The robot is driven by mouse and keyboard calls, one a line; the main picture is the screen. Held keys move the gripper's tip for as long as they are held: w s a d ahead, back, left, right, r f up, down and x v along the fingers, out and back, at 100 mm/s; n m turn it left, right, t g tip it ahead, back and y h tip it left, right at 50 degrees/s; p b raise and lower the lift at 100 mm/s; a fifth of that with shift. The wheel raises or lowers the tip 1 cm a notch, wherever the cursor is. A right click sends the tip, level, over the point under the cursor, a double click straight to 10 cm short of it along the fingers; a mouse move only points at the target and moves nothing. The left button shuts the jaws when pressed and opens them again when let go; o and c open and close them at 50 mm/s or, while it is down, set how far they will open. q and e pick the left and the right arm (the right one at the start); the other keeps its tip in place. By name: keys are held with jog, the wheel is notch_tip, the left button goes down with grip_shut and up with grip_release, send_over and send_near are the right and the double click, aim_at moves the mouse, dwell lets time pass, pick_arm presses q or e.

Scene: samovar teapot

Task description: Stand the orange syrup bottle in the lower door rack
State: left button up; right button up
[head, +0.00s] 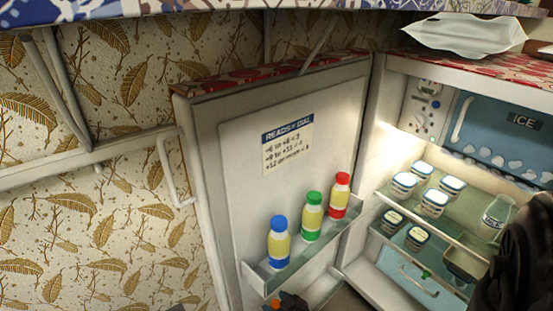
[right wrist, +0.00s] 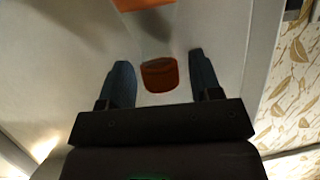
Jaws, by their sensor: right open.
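The orange syrup bottle shows only in part. Its orange cap (right wrist: 160,74) lies between the two blue-grey fingers of my right gripper (right wrist: 162,72) in the right wrist view, with a gap on each side. More orange shows at the top edge of that view. In the head view a bit of orange (head: 276,305) shows at the bottom edge, beside the dark right gripper (head: 292,301). The right gripper is open. My left gripper is not in view.
The fridge door (head: 230,190) stands open. Its visible rack (head: 262,282) holds blue (head: 279,242), green (head: 312,217) and red (head: 340,195) capped bottles. Jars (head: 434,204) and a glass bottle (head: 495,216) stand on the fridge shelves. My dark arm covers the lower right.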

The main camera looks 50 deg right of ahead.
jog(key=shift+r, duration=0.3)
pick_arm(q)
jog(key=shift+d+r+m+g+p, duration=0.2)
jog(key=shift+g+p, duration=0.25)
jog(key=shift+p, duration=0.6)
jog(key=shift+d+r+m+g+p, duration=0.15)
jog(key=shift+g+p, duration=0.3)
jog(key=shift+p, duration=0.55)
pick_arm(e)
jog(key=v, duration=1.2)
jog(key=shift+f, duration=0.15)
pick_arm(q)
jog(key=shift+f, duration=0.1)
